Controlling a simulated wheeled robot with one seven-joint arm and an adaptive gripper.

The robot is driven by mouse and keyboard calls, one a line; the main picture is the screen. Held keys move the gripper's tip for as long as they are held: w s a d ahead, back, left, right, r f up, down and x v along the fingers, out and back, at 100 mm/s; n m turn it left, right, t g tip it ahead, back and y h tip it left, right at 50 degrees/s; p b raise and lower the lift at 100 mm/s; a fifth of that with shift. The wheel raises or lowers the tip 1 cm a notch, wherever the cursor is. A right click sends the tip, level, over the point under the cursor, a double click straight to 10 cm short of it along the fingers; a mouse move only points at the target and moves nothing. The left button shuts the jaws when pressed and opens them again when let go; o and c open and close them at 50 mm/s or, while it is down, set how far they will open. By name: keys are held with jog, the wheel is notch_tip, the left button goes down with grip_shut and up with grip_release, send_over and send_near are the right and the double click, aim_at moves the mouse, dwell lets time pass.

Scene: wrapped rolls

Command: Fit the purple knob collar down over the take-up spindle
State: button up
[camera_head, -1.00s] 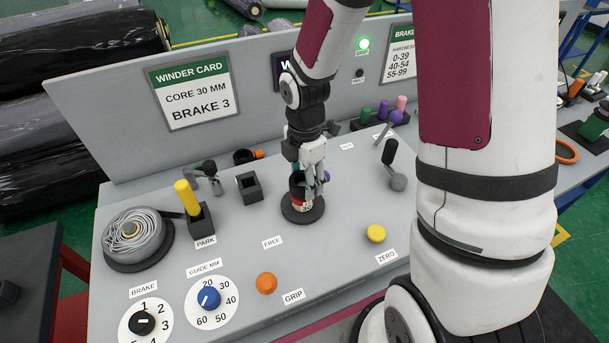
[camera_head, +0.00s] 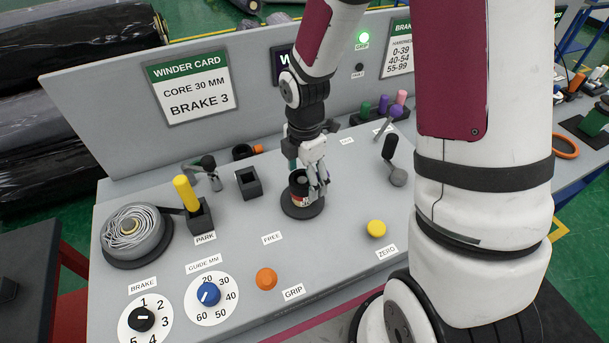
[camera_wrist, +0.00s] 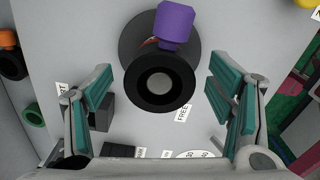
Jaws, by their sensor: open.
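The purple knob collar is a black ring (camera_wrist: 138,82) with a purple knob (camera_wrist: 177,22) on its side. In the wrist view it sits around a grey round end, the top of the take-up spindle (camera_wrist: 159,83). In the head view the black ring (camera_head: 298,178) is at the spindle's top, above a dark round base (camera_head: 301,212). How deep it sits is hard to tell. My gripper (camera_wrist: 160,95) is open, with its teal-padded fingers apart on both sides of the ring, not touching it. In the head view my gripper (camera_head: 316,188) hides the purple knob.
A black holder (camera_head: 249,187) and a yellow PARK lever (camera_head: 186,193) stand to the left, with a wire reel (camera_head: 131,232) beyond. A black-handled lever (camera_head: 392,160) stands right. Yellow (camera_head: 376,228) and orange (camera_head: 266,279) buttons are in front. The GRIP lamp (camera_head: 363,38) is green.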

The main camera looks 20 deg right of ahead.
notch_tip(320, 180, up, 12)
dwell(0.5)
dwell(0.3)
jog(key=s+r+m+t, duration=0.5)
jog(key=s+r+m, duration=1.1)
jog(key=m, duration=0.4)
jog(key=shift+a+t, duration=0.3)
